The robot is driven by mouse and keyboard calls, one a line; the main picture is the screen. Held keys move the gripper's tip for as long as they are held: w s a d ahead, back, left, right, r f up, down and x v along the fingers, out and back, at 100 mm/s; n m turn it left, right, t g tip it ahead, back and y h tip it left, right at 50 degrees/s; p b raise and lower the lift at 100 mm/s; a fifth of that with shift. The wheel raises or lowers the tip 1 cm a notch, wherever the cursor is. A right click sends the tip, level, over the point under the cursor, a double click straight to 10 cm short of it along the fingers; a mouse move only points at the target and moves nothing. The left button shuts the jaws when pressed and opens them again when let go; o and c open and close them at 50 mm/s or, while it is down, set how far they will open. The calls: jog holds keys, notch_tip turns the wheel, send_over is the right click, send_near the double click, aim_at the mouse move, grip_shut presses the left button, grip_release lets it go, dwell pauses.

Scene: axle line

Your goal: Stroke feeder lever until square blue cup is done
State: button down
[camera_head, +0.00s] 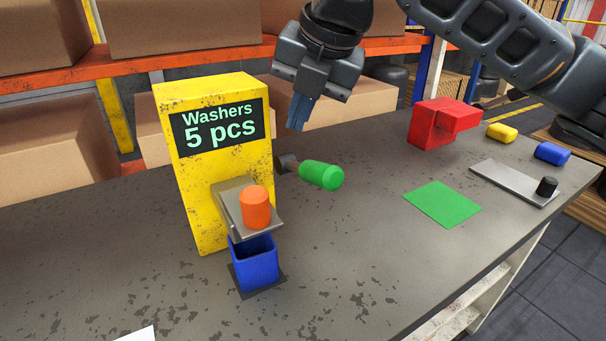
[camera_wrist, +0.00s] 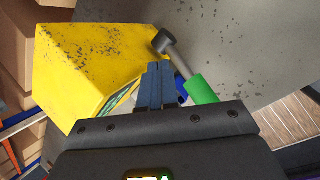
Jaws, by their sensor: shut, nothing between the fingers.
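The yellow feeder box (camera_head: 184,192) stands on the grey table with a sign reading "Washers 5 pcs". Its lever has a green grip (camera_head: 322,176) and sticks out from the box's right side; the grip also shows in the wrist view (camera_wrist: 200,90). An orange cylinder (camera_head: 256,208) sits on the feeder's tilted grey chute (camera_head: 232,205). The square blue cup (camera_head: 255,265) stands below the chute on a dark pad; no contents are visible in it. My gripper (camera_head: 298,114) is shut and empty, above and slightly left of the green grip, apart from it in the head view.
A red block-like item (camera_head: 432,124), a green mat (camera_head: 442,203), a grey plate (camera_head: 505,182) with a black knob (camera_head: 546,187), a yellow piece (camera_head: 502,132) and a blue piece (camera_head: 552,153) lie to the right. Shelves with cardboard boxes stand behind. The front middle of the table is clear.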

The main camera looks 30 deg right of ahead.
aim_at(309, 161)
jog(key=shift+s+f+b, duration=0.2)
jog(key=shift+f, duration=0.35)
jog(key=shift+s+f+b, duration=0.2)
jog(key=shift+f, duration=0.35)
jog(key=shift+f, duration=0.1)
dwell(1.2)
jog(key=shift+s+f, duration=0.1)
jog(key=shift+f, duration=0.15)
jog(key=shift+s+f+b, duration=0.25)
jog(key=shift+f+b, duration=0.2)
jog(key=shift+f, duration=0.15)
jog(key=shift+s+f+b, duration=0.2)
jog(key=shift+f+b, duration=0.3)
jog(key=shift+f, duration=0.15)
jog(key=shift+s+f+b, duration=0.25)
jog(key=shift+f+b, duration=0.2)
jog(key=shift+f, duration=0.15)
dwell(2.2)
jog(key=shift+r, duration=0.15)
dwell(0.5)
jog(key=shift+w+r+p, duration=0.3)
jog(key=shift+r+p, duration=0.35)
jog(key=shift+r, duration=0.05)
jog(key=shift+w+r+p, duration=0.25)
jog(key=shift+r+p, duration=0.4)
jog(key=shift+r, duration=0.1)
jog(key=shift+w+r+p, duration=0.3)
jog(key=shift+r+p, duration=0.35)
jog(key=shift+r, duration=0.05)
